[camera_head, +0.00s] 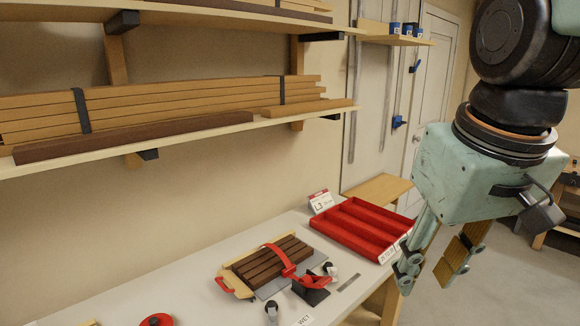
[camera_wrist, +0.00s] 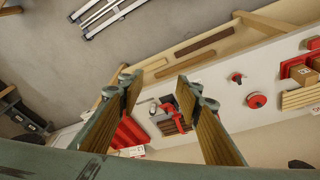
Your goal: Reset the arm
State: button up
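My gripper (camera_head: 436,262) hangs at the right of the head view, fingers pointing down, in the air at the near right side of the bench. Its two wood-faced fingers are apart with nothing between them. In the wrist view the gripper (camera_wrist: 165,92) also shows its fingers spread, with the bench beyond them. My arm comes in from the top right of the head view.
The bench (camera_head: 180,285) holds dark wooden slats (camera_head: 268,262) with a red strap, a red divided tray (camera_head: 362,228), a white card (camera_head: 320,202) and a red round object (camera_head: 157,320). Shelves with boards (camera_head: 180,105) hang above. Open floor (camera_head: 480,270) lies at right.

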jog(key=s+f+m+b, duration=0.1)
jog(key=s+f, duration=0.2)
jog(key=s, duration=0.8)
jog(key=shift+s+d+m+t, duration=0.2)
jog(key=shift+s+m+t, duration=0.1)
jog(key=shift+t, duration=0.1)
